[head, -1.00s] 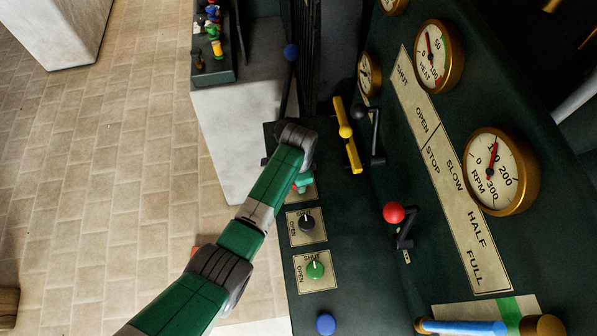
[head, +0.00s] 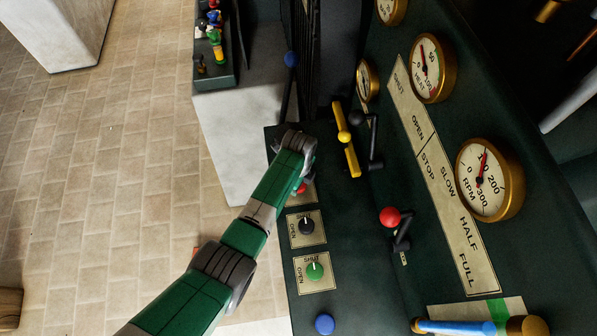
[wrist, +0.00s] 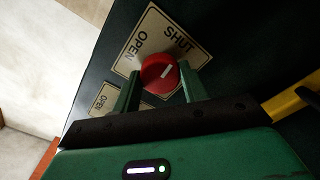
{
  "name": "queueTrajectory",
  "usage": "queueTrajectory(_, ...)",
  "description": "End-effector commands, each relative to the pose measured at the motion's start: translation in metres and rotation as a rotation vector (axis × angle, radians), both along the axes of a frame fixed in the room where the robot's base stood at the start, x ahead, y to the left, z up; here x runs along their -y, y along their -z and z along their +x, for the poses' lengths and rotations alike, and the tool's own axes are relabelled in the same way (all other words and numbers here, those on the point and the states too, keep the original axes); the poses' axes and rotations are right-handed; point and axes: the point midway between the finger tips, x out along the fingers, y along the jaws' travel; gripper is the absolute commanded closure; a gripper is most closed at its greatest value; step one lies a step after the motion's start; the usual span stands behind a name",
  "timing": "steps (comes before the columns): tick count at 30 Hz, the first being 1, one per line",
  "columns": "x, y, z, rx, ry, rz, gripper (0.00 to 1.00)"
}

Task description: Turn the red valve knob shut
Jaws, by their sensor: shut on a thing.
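The red valve knob (wrist: 155,70) is in the upper middle of the wrist view, on a cream plate (wrist: 151,22) lettered OPEN and SHUT. The white mark on the knob points up and right, to the SHUT side of the plate. My gripper (wrist: 159,74) has one green finger on each side of the knob and is shut on it. In the head view, a small part of the red knob (head: 301,188) shows beside my wrist, which hides most of its plate. The fingers are hidden there.
A black knob (head: 306,226), a green knob (head: 315,271) and a blue knob (head: 325,324) line the panel nearer me. Gauges fill the right.

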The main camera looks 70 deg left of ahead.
Motion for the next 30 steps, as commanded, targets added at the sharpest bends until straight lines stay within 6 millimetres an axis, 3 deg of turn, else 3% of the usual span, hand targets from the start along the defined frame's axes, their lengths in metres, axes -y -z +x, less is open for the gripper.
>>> queueTrajectory(9,0.0001,-0.0007,0.0005,0.001,0.097,-0.001,0.8)
queueTrajectory(25,0.0,-0.0007,0.0005,0.0,0.113,0.0,0.8)
queueTrajectory(26,0.0,-0.0007,0.0005,0.0,0.113,0.0,0.51)
queueTrajectory(28,0.0,-0.0006,0.0004,0.0,0.113,0.0,0.37)
queueTrajectory(30,0.0,-0.0006,0.0004,0.0,0.113,0.0,0.35)
